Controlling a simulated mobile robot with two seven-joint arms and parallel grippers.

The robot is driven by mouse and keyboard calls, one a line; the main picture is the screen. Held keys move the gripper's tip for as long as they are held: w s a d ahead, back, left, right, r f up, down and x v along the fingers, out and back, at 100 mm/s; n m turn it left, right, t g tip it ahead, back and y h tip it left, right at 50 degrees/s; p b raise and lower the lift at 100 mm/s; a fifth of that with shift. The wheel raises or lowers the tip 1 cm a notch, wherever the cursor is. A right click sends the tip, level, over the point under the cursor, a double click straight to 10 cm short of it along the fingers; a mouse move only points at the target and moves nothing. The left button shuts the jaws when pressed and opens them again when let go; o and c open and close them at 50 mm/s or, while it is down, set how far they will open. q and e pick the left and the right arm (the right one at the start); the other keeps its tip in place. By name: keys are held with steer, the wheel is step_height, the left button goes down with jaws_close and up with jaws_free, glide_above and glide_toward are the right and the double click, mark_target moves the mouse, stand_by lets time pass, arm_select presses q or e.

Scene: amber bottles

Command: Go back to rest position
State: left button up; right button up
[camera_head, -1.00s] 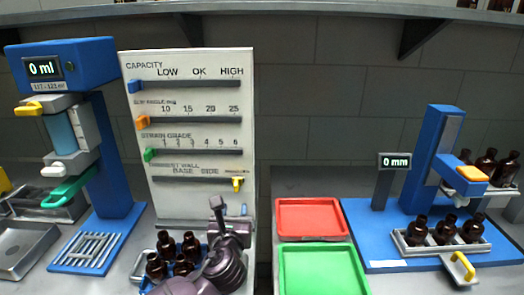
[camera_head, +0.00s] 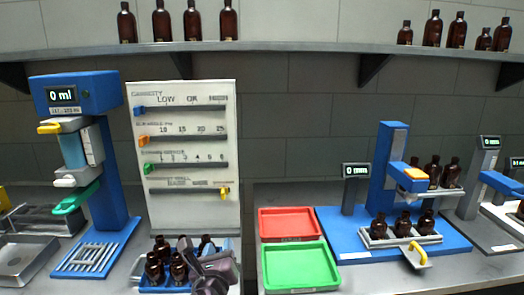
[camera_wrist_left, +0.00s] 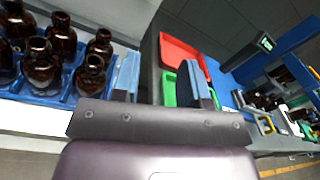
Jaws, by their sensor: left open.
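My left gripper (camera_head: 206,264) is low in the head view, at the right side of a blue rack (camera_head: 150,289) of amber bottles (camera_head: 178,268). In the left wrist view its two blue-padded fingers (camera_wrist_left: 162,84) stand apart with nothing between them. The bottles stand upright in the rack, left of the fingers (camera_wrist_left: 40,62). Part of the rack is hidden by the gripper in the head view. My right gripper is in neither view.
A slider panel (camera_head: 190,215) and a blue dispenser reading 0 ml (camera_head: 75,93) stand behind. Red (camera_head: 290,238) and green (camera_head: 301,289) trays lie to the right. Further right is a blue gauge stand (camera_head: 390,150) with bottles. A shelf (camera_head: 290,46) above holds more bottles.

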arm_select(q)
steer(key=s+a+f+n+g, duration=0.2)
steer(key=s+a+f+n, duration=0.4)
steer(key=s+f+n, duration=0.2)
steer(key=s+a+f+n+g, duration=0.2)
steer(key=s+a+f+n, duration=0.3)
steer(key=s+f+n, duration=0.3)
steer(key=s+a+f+n+g, duration=0.2)
steer(key=s+a+f+n, duration=0.4)
steer(key=s+n, duration=0.6)
step_height(320, 180, down, 2)
steer(key=n, duration=0.3)
steer(key=shift+s+a, duration=0.3)
steer(key=shift+f, duration=0.1)
stand_by(1.0)
